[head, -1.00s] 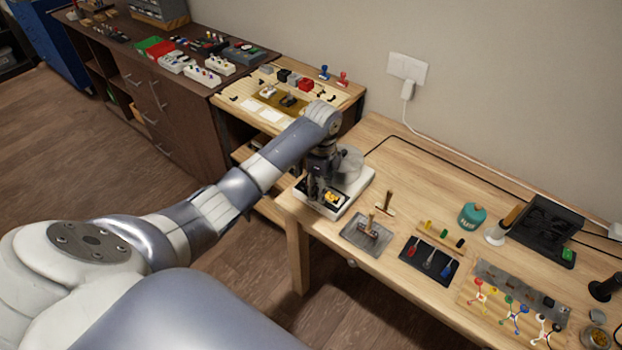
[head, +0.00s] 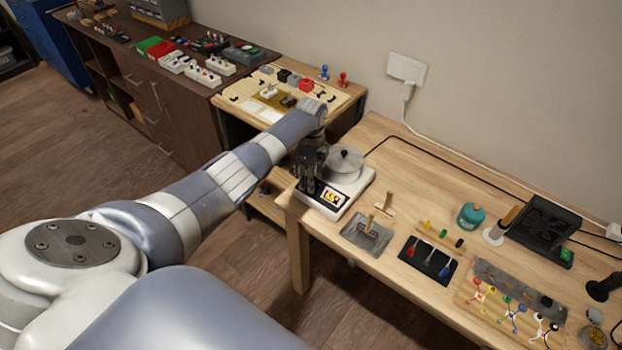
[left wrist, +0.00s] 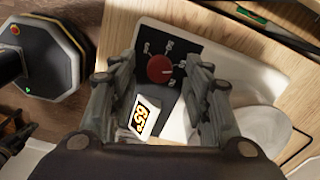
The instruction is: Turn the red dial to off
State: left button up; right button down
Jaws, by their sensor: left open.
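The red dial (left wrist: 160,69) sits on a dark panel with white markings on a white appliance (head: 358,193). In the left wrist view it lies between the two fingers of my open left gripper (left wrist: 157,62), with a gap on each side. Its white pointer line shows; the small labels are too blurred to read. In the head view my left gripper (head: 308,187) is over the appliance's left end and hides the dial. My right gripper is not in view.
A round metal-coloured piece (head: 345,162) stands on the appliance right beside my gripper. A grey tray (head: 352,243) with a wooden-handled tool and a black mat (head: 412,262) with screwdrivers lie to the right. The table's front edge is close to the appliance.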

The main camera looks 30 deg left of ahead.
pick_arm(q)
jog(key=shift+f, duration=0.55)
grip_shut()
